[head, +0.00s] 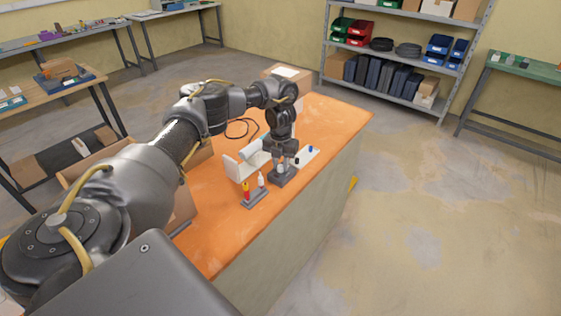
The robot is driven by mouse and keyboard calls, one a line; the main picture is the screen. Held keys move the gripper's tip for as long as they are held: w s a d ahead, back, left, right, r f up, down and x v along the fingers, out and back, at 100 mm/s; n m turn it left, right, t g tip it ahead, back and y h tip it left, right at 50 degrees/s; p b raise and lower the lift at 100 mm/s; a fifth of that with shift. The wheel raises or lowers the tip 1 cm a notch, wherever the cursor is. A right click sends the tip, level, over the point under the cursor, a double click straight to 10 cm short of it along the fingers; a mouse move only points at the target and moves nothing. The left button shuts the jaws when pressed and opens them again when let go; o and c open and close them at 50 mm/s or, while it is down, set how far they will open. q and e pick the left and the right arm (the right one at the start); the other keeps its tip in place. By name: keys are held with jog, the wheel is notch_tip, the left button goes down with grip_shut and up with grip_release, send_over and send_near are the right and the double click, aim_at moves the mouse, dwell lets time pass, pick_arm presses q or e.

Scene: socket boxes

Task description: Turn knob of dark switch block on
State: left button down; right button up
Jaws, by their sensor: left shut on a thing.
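The dark switch block (283,179) sits on the orange table top (335,118), near its right edge. My left gripper (283,166) points down from above onto the top of the block. It is shut on the knob there; the fingers and the small size hide most of the knob, so I cannot tell which way it is turned. My right gripper is not in view.
Just in front of the block, a grey holder (256,197) carries a red-and-yellow item and a white bottle-like item. A white panel (307,158) with small blue and black parts lies behind. A cardboard box (292,74) stands at the table's far end.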

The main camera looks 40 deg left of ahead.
aim_at(280, 166)
pick_arm(q)
jog(key=n+p, duration=0.1)
jog(key=n, duration=0.2)
jog(key=shift+r+n+p, duration=0.15)
jog(key=shift+n+p, duration=0.15)
jog(key=shift+n, duration=0.1)
jog(key=n+p, duration=0.1)
jog(key=n, duration=0.2)
jog(key=shift+n+p, duration=0.3)
jog(key=shift+p, duration=0.05)
jog(key=n+p, duration=0.2)
jog(key=n, duration=0.2)
jog(key=shift+w, duration=0.1)
jog(key=shift+n+p, duration=0.55)
jog(key=shift+n, duration=0.85)
jog(key=shift+a, duration=0.1)
jog(key=c, duration=1.2)
grip_release()
notch_tip(280, 166, up, 11)
jog(key=p, duration=0.3)
jog(key=shift+f, duration=0.2)
